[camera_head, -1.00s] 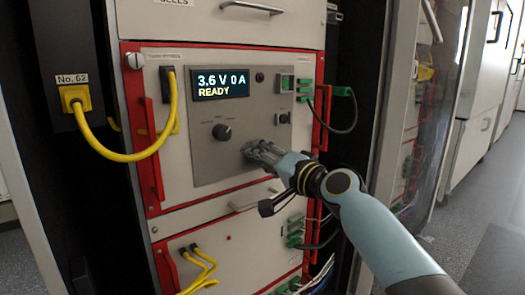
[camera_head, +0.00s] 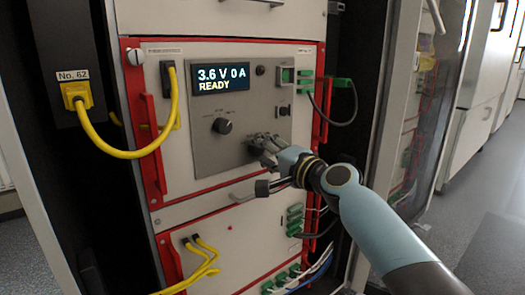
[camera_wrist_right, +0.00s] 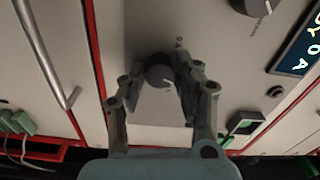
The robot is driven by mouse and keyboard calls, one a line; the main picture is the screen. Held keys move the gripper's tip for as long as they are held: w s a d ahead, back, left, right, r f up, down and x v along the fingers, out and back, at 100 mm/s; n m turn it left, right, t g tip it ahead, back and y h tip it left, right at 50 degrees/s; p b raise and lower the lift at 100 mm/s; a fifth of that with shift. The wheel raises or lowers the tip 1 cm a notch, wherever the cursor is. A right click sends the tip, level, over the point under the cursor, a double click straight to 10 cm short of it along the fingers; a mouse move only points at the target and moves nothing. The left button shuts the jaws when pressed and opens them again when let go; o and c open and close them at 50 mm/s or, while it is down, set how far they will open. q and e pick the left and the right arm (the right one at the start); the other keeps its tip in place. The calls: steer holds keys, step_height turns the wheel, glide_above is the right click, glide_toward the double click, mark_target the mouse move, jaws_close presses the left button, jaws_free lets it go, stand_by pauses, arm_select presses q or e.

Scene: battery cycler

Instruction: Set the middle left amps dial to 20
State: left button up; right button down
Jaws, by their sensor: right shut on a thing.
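The grey panel (camera_head: 205,165) in the head view has a display (camera_head: 220,79) reading 3.6 V 0 A READY. A black dial (camera_head: 222,126) sits below the display; part of it also shows at the top of the right wrist view (camera_wrist_right: 252,5). My right gripper (camera_head: 257,145) is at the panel, below and right of that dial. In the wrist view, the fingers of my right gripper (camera_wrist_right: 160,78) are shut on the lower, round amps dial (camera_wrist_right: 157,74). My left gripper is not in view.
Red handles (camera_head: 152,150) flank the unit. A yellow cable (camera_head: 128,158) loops at the left, and green connectors (camera_head: 343,83) with a dark cable are at the right. A grey bar handle (camera_head: 243,197) and a lower unit with yellow cables are below.

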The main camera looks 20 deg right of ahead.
steer(key=c, duration=1)
jaws_free()
steer(key=shift+o, duration=0.2)
steer(key=v, duration=1.2)
